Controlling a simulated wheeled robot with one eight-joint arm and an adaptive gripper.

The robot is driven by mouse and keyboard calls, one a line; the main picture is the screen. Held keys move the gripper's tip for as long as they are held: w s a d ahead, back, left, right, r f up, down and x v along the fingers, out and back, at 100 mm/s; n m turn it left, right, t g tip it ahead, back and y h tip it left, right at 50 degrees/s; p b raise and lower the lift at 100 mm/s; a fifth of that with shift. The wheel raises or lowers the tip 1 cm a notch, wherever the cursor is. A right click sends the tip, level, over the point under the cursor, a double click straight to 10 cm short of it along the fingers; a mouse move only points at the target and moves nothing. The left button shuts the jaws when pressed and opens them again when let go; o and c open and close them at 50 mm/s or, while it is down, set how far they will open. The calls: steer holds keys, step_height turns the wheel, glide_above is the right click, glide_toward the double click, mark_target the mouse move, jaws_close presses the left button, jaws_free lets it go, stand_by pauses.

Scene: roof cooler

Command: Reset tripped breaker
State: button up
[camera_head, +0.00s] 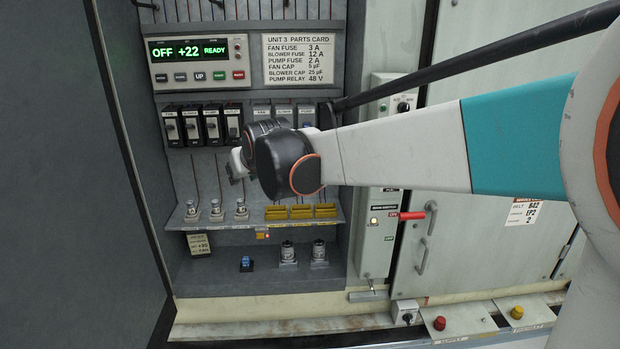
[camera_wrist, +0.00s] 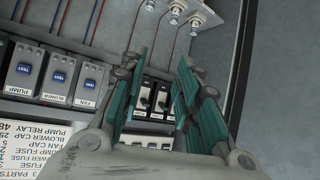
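A row of black breakers with pale toggles (camera_head: 192,125) sits on the panel's left, below the display. Which breaker is tripped is too small to tell. My gripper (camera_head: 237,167) hangs just below the right end of the row in the head view. In the wrist view my gripper (camera_wrist: 158,80) has its teal fingers spread, with nothing held between them. No contact with a breaker is visible.
The display (camera_head: 190,49) reads OFF, +22, READY. Several modules with blue TEST buttons (camera_wrist: 58,77) adjoin the breakers. Below are silver terminals (camera_head: 217,208), yellow blocks (camera_head: 300,211) and a lower shelf. A panel door (camera_head: 75,150) stands at left; a red-handled switch (camera_head: 410,216) is at right.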

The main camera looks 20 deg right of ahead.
steer(key=s+d+f+m+b, duration=0.1)
steer(key=s+d+f+b, duration=0.1)
steer(key=s+d, duration=0.3)
steer(key=shift+d+f, duration=0.25)
steer(key=shift+f, duration=0.3)
steer(key=shift+w, duration=0.1)
steer(key=s+d+f+g+b, duration=0.2)
steer(key=s+f+b, duration=0.8)
steer(key=s+f, duration=0.5)
steer(key=s+d+f+m+g+h+b, duration=0.1)
steer(key=s+d+f+b, duration=0.2)
steer(key=s+f+b, duration=0.7)
steer(key=s+f, duration=0.4)
steer(key=f, duration=0.1)
steer(key=shift+s+g, duration=0.4)
steer(key=shift+f, duration=0.1)
